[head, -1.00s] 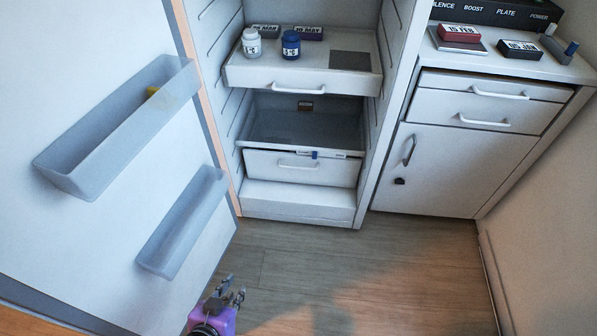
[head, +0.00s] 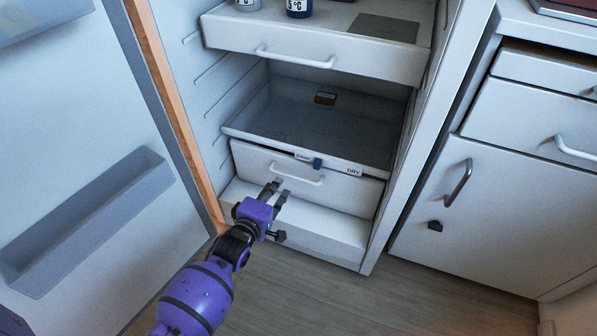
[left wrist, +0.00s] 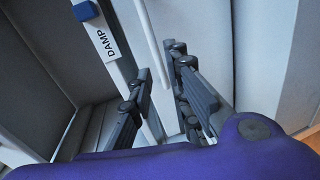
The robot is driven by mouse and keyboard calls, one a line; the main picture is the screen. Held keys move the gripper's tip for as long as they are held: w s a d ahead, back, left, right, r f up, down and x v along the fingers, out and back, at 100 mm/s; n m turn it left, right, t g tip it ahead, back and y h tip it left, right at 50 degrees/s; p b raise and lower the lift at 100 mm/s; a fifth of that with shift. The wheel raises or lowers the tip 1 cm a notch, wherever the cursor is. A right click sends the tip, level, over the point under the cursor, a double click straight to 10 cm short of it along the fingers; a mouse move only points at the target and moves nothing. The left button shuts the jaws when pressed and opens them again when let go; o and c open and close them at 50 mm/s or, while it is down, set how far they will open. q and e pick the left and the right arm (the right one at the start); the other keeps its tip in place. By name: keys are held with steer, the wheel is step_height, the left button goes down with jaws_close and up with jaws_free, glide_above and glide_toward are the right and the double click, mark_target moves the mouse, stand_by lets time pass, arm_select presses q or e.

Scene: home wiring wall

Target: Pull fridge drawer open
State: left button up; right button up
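The fridge's lower white drawer front (head: 350,191) has a pale bar handle (head: 297,174) and a blue slider (head: 317,163) on its top rim. My left gripper (head: 277,191) is just in front of this drawer, close below the handle's left part. In the left wrist view its dark fingers (left wrist: 158,92) are apart. A white bar, apparently the handle (left wrist: 151,40), runs toward the gap between them; I cannot tell if they touch it. The "DAMP" label (left wrist: 106,45) and blue slider (left wrist: 85,11) also show there. My right gripper is out of view.
The upper fridge drawer (head: 330,52) has its own handle and carries bottles. The open fridge door with a bin (head: 90,220) stands at the left. A cabinet (head: 480,215) is at the right. Floor (head: 400,300) in front is clear.

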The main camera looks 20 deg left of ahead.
mark_target(284, 175)
arm_select(q)
steer(key=shift+n, duration=0.5)
steer(key=b+x, duration=0.1)
steer(key=x, duration=0.2)
steer(key=b+x, duration=0.2)
steer(key=x, duration=0.2)
steer(key=shift+w+a+b, duration=0.15)
steer(key=shift+a+b, duration=0.1)
steer(key=shift+b, duration=0.05)
jaws_close()
